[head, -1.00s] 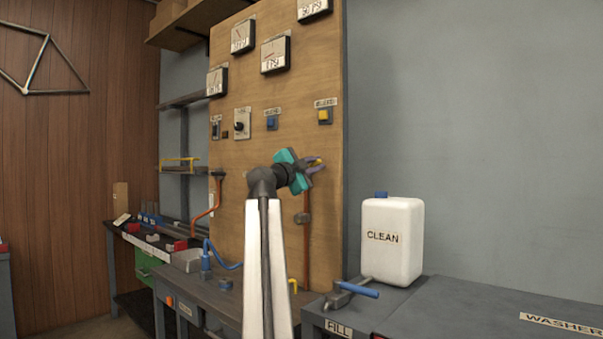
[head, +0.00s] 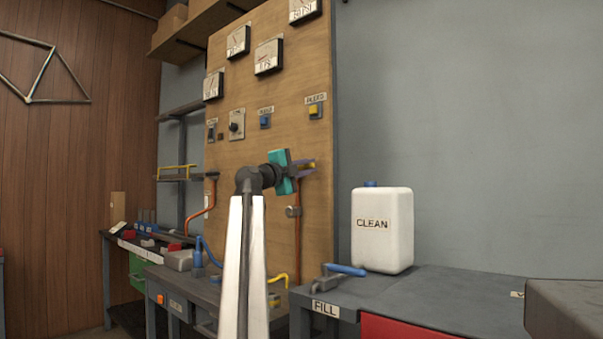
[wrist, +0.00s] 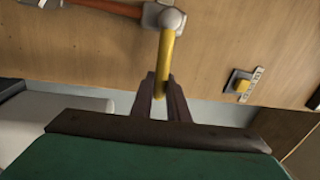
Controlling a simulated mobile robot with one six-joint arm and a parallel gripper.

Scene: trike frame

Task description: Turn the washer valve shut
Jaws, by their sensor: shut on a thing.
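The valve shows in the wrist view as a round grey hub (wrist: 172,19) with a yellow lever (wrist: 164,60), at the end of a copper pipe (wrist: 105,8) on the wooden board. My gripper (wrist: 162,88) is shut on the yellow lever, with one dark finger on each side of it. In the head view my gripper (head: 303,168) is at the right part of the board. A bit of the yellow lever (head: 311,165) shows at the fingers. The fingers hide most of the valve there. I cannot read a label naming this valve.
Gauges (head: 268,56) and labelled switches (head: 265,119) are on the board above my gripper. A white CLEAN jug (head: 382,246) and a blue-handled crank (head: 344,270) are on the grey bench (head: 440,300) at right. A grey block (head: 570,312) is at the lower right.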

